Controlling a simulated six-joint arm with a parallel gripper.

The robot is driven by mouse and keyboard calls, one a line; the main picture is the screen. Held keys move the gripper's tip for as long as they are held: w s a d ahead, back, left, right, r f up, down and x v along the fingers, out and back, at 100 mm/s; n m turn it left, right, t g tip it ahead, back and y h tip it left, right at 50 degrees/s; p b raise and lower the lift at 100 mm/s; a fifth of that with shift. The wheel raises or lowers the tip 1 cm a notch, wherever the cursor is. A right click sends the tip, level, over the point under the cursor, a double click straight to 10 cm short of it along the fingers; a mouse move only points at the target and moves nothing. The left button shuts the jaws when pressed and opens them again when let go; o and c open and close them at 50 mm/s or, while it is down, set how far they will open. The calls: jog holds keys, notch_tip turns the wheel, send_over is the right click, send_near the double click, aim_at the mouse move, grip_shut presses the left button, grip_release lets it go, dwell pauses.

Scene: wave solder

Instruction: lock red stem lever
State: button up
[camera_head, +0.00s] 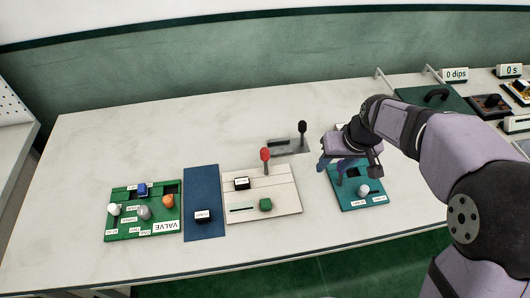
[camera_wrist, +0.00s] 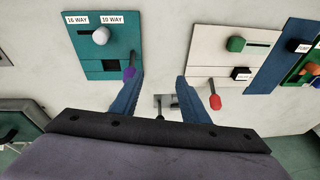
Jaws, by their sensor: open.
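The red stem lever (camera_head: 265,155) has a red knob on a thin stem and stands at the back of the beige board (camera_head: 285,200). In the wrist view its red knob (camera_wrist: 215,102) shows just right of my right finger, outside the jaws. My gripper (camera_head: 340,166) is open and points down over the teal board (camera_head: 347,202), to the right of the red lever. In the wrist view the space between my fingertips (camera_wrist: 157,80) is empty. The left fingertip is close to a purple knob (camera_wrist: 129,73); I cannot tell whether they touch.
A black-knobbed lever (camera_head: 302,127) on a grey plate stands behind the beige board. A blue board (camera_head: 203,190) and a green valve board (camera_head: 160,226) lie to the left. A green lidded box (camera_head: 435,98) is at the back right. The left table is bare.

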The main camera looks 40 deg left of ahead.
aim_at(266, 150)
jog(key=s+a+n, duration=0.1)
jog(key=a, duration=0.5)
jog(key=s+a+n+y, duration=0.1)
jog(key=a, duration=0.4)
jog(key=s+a+n, duration=0.1)
jog(key=a, duration=0.5)
jog(key=shift+a+f+n+y, duration=0.15)
jog(key=shift+a+n+y, duration=0.15)
jog(key=shift+a, duration=0.05)
jog(key=shift+p+x, duration=0.75)
jog(key=shift+x, duration=2.9)
grip_shut()
